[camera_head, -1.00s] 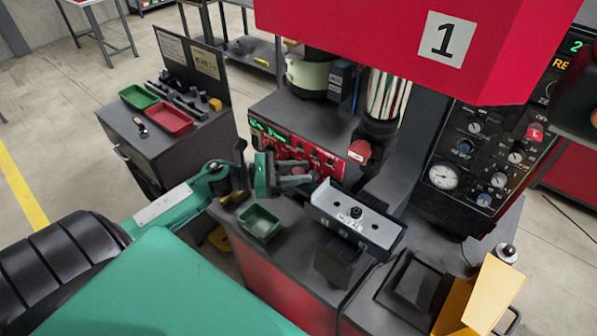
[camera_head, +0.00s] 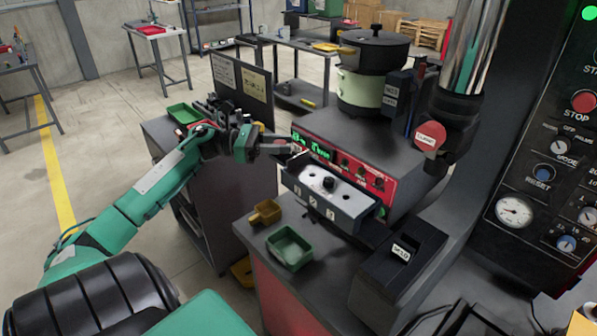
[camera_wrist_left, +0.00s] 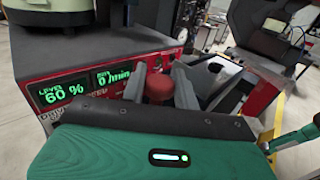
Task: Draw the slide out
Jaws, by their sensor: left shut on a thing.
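My left gripper (camera_head: 287,148) reaches in from the left to the front of the feeder's red control panel (camera_head: 345,166). In the left wrist view its two grey fingers (camera_wrist_left: 160,84) are shut on a red knob (camera_wrist_left: 158,90) in front of the panel. The knob is mostly hidden by the gripper in the head view. A dark block (camera_head: 330,203) with a pale top, holes and a black knob stands just in front of the panel; I cannot tell whether it is the slide. My right gripper is not in view.
A green tray (camera_head: 289,248) and a small yellow scoop (camera_head: 265,212) lie on the bench front. A dark box (camera_head: 398,265) stands to their right. A gauge panel (camera_head: 540,200) and a metal column close off the right.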

